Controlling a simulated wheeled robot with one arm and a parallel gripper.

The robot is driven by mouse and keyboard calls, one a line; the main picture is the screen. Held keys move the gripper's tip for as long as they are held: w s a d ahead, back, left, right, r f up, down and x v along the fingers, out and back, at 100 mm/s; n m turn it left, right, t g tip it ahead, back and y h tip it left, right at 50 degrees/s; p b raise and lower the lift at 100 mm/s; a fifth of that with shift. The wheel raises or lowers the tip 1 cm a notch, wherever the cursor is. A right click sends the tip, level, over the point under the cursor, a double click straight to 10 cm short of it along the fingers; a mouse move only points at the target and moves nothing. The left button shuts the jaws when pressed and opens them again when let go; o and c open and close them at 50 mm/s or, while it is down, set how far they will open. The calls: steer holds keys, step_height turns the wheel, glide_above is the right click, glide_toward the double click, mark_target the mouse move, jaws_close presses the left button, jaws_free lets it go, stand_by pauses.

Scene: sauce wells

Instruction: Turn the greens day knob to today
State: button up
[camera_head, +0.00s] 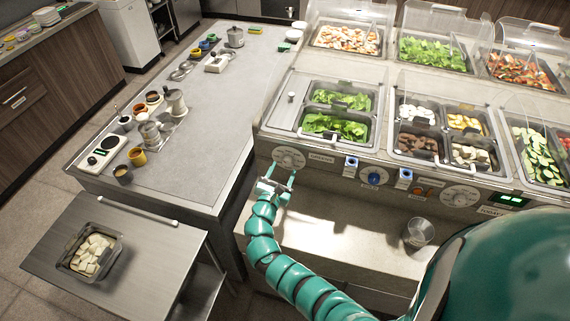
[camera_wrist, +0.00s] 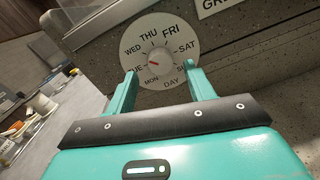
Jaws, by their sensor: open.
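The greens day knob (camera_wrist: 160,62) is a pale round knob at the centre of a white day dial (camera_wrist: 149,40). The dial is on the counter's front panel. Its red mark points left, toward TUE. FRI is printed larger and bolder than the other days. In the head view the dial (camera_head: 289,158) is at the left end of the panel. My gripper (camera_wrist: 160,72) is open and empty, its fingers spread either side of the knob and in front of the dial's lower part. I cannot tell whether they touch it. In the head view my gripper (camera_head: 277,181) is just below the dial.
A label plate (camera_wrist: 216,6) beginning "GR" is right of the dial. The panel also has a blue knob (camera_head: 375,179), a second dial (camera_head: 460,195) and a green display (camera_head: 509,199). A clear cup (camera_head: 419,232) stands on the ledge below. Greens pans (camera_head: 335,128) sit above.

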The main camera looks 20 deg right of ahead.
mark_target(288, 161)
steer(key=shift+x, duration=1.45)
steer(key=shift+f, duration=0.1)
steer(key=c, duration=1)
